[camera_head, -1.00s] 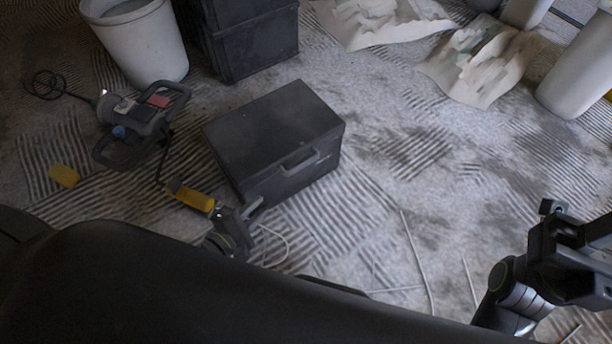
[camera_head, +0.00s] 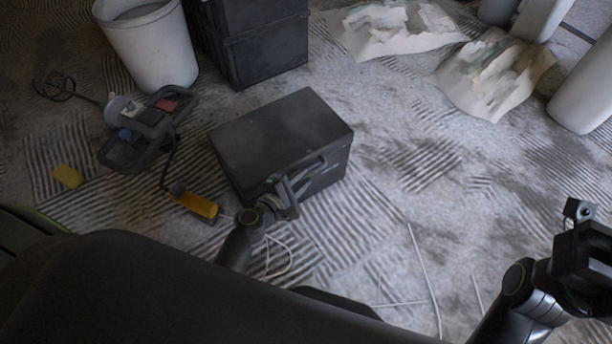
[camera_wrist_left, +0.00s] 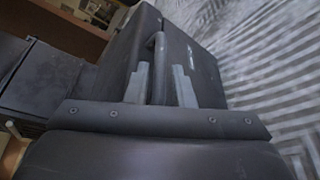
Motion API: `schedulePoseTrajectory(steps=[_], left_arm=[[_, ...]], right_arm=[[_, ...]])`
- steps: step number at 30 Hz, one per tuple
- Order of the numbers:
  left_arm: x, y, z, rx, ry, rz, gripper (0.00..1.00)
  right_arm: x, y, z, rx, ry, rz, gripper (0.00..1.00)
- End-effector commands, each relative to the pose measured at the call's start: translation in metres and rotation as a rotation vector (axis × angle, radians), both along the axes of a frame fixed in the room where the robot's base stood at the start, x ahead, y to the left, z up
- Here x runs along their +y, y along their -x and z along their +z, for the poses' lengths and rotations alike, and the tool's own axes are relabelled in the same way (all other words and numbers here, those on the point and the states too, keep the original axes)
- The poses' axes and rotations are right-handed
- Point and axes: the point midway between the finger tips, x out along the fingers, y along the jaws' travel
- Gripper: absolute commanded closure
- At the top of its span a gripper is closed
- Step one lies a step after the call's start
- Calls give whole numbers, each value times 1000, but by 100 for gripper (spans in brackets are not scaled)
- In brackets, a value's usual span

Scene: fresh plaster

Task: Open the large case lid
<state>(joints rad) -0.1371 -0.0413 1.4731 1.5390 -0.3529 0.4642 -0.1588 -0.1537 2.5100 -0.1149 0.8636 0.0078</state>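The large dark grey case (camera_head: 275,130) stands on the floor in the middle of the head view, its lid shut. It also fills the upper middle of the left wrist view (camera_wrist_left: 205,65). Its handle (camera_wrist_left: 159,48) is on the front face. My left gripper (camera_head: 288,194) is in front of that face and partly covers it. In the left wrist view my left gripper (camera_wrist_left: 161,68) is open, its two fingers apart with the handle lined up between them; contact cannot be told. My right gripper (camera_head: 582,238) hangs at the right edge, away from the case; its fingers are unclear.
A white bucket (camera_head: 147,50) and stacked black crates (camera_head: 255,45) stand behind. A mixer tool (camera_head: 140,125) lies left of the case, near a yellow-handled tool (camera_head: 198,205) and a yellow sponge (camera_head: 68,176). Crumpled paper (camera_head: 490,75) lies at back right. Floor right of the case is mostly clear.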

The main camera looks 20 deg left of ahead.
Motion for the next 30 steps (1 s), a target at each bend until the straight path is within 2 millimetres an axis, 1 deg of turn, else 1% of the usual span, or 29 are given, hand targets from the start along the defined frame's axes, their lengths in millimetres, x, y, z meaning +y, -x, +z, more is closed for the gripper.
schedulePoseTrajectory(steps=[3, 6, 10, 17, 18, 22, 23, 30], left_arm=[[-4, -12, -4, 0, 1, 0, 78], [-6, -18, -5, 0, 1, 0, 78], [-7, -21, -6, 1, 1, 1, 78], [-7, -21, -5, 1, 1, 1, 78], [-7, -21, -5, 1, 1, 1, 81], [-7, -21, -5, 2, 0, 1, 98], [-7, -21, -5, 2, 0, 1, 100], [-7, -21, -6, 2, 0, 1, 100]], right_arm=[[0, -3, 3, -21, -11, 16, 64], [0, -5, 6, -30, -15, 23, 64], [0, -6, 8, -35, -19, 28, 64], [0, -6, 8, -35, -19, 28, 64], [0, -6, 8, -35, -19, 28, 64], [0, -6, 8, -35, -19, 28, 64], [0, -6, 8, -35, -19, 28, 64], [0, -6, 8, -36, -18, 28, 64]])
